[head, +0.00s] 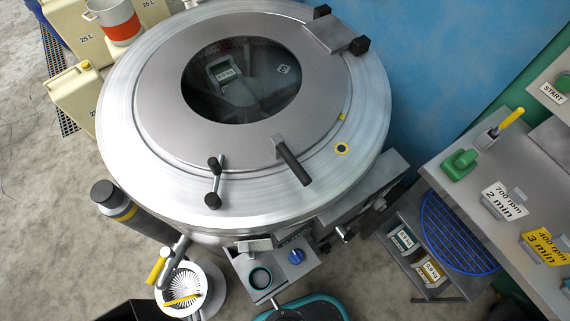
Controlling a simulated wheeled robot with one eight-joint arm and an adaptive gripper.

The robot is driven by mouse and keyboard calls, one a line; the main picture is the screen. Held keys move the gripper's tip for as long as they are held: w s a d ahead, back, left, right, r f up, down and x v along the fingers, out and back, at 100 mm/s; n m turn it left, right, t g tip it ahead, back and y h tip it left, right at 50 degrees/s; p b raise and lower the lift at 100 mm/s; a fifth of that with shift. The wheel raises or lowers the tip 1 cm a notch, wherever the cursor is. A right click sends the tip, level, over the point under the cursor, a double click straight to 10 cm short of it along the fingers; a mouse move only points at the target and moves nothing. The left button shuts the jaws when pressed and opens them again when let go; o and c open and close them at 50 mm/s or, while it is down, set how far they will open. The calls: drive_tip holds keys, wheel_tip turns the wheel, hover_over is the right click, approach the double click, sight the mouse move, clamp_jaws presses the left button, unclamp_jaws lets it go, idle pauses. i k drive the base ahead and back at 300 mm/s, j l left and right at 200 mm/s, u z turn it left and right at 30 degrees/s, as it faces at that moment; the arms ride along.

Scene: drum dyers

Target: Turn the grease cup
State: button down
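No part is labelled as the grease cup, and I cannot tell for certain which one it is. A small dark round fitting with a yellow ring (341,149) sits on the front right of the drum machine's steel rim. A blue ribbed knob (296,256) stands on a small grey bracket below the drum. Beside it, to the left, is a round teal-rimmed cup (260,278) with a dark inside. The steel drum machine (120,130) has its round lid closed, with a dark window (240,85). My gripper is not recognizable in the head view.
A lid handle (292,162) and a two-knobbed lever (215,182) stick up from the drum. Cream canisters (75,95) stand at left. A yellow-gripped lever (158,265) is above a white drain bowl (205,272). A grey bench (460,205) is at right. Concrete floor is bare at left.

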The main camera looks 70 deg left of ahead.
sight(296, 255)
drive_tip(key=k+l+u, duration=0.1)
drive_tip(key=u, duration=2.35)
drive_tip(key=k+l+u, duration=0.15)
drive_tip(key=l+u, duration=0.2)
drive_tip(key=k+l+u, duration=0.3)
drive_tip(key=l, duration=0.2)
drive_tip(key=k+l+u, duration=0.1)
drive_tip(key=l+u, duration=0.25)
drive_tip(key=k+l+z, duration=0.1)
drive_tip(key=k+z, duration=0.15)
drive_tip(key=k, duration=0.2)
drive_tip(key=k+l+z, duration=0.3)
drive_tip(key=k, duration=0.15)
drive_tip(key=j, duration=0.1)
